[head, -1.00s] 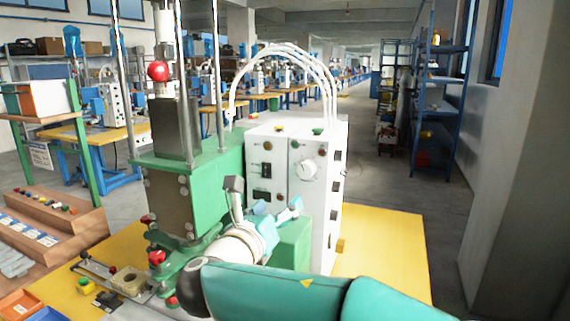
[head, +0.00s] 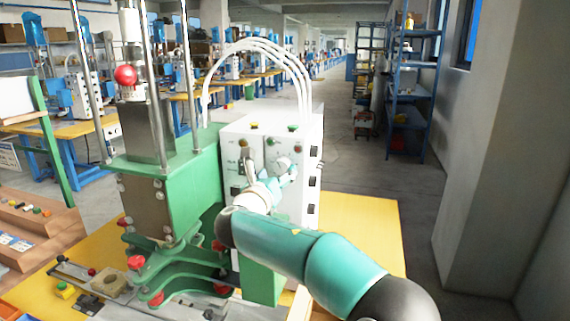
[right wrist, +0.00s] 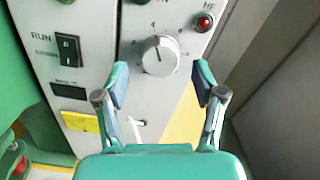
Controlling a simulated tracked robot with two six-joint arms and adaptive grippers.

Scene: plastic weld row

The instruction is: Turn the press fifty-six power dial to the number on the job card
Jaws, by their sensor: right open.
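The power dial (right wrist: 160,56) is a pale round knob on the white control cabinet (head: 231,128). In the right wrist view its dark mark points up and slightly left; the small numbers around it are hard to read. My right gripper (right wrist: 161,70) is open and empty. Its two teal-tipped fingers lie left and right of the dial's lower part in that view; I cannot tell whether they touch it. In the head view the right gripper (head: 270,172) is at the cabinet's front, partly covering the dial. I cannot make out a job card. My left gripper is not in view.
The green press (head: 165,180) with a red ball (head: 125,76) stands left of the cabinet. A RUN rocker switch (right wrist: 68,48) and a red lamp (right wrist: 204,22) flank the dial. The yellow tabletop (head: 362,225) is bare at right.

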